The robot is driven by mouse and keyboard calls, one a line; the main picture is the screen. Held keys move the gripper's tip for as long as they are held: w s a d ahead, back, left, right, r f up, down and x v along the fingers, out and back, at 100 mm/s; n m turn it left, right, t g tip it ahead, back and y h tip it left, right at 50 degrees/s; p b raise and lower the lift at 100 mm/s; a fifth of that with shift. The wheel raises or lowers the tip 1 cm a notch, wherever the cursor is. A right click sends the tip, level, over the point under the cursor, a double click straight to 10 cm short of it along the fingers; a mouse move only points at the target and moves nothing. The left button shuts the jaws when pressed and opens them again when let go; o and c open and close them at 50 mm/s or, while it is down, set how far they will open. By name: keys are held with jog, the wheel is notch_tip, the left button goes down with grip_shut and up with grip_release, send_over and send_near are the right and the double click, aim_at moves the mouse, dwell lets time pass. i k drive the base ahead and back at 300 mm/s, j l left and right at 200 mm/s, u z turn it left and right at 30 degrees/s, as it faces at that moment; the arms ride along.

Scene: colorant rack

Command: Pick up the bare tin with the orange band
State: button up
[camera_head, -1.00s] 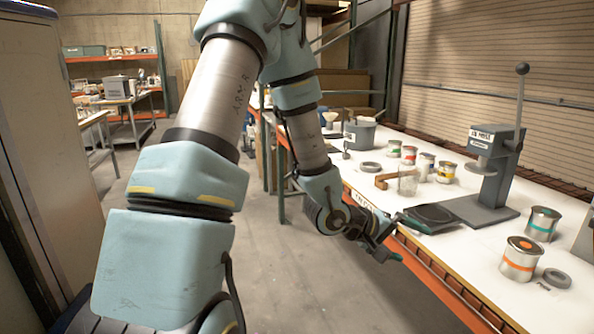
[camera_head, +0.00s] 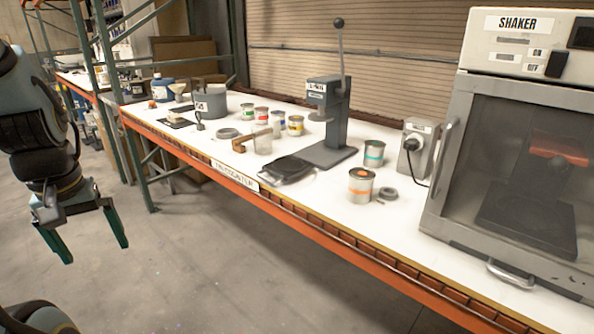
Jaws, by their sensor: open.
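The bare tin with the orange band (camera_head: 361,187) stands upright near the front edge of the white bench, right of the lever press. Its top shows an orange patch. A similar bare tin with a teal band (camera_head: 374,154) stands just behind it. My gripper (camera_head: 95,246) is at the far left, off the bench's front side, pointing down with its green fingers spread apart and nothing between them. It is well away from the orange-band tin.
The shaker cabinet (camera_head: 510,150) fills the right.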

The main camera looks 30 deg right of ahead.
aim_at(359, 192)
jog(key=i+j+z, duration=0.1)
jog(key=i+z, duration=0.4)
jog(key=z, duration=0.3)
jog(key=i+z, duration=0.1)
jog(key=z, duration=0.25)
jog(key=i+z, duration=0.1)
jog(key=z, duration=0.3)
jog(key=i+j, duration=0.2)
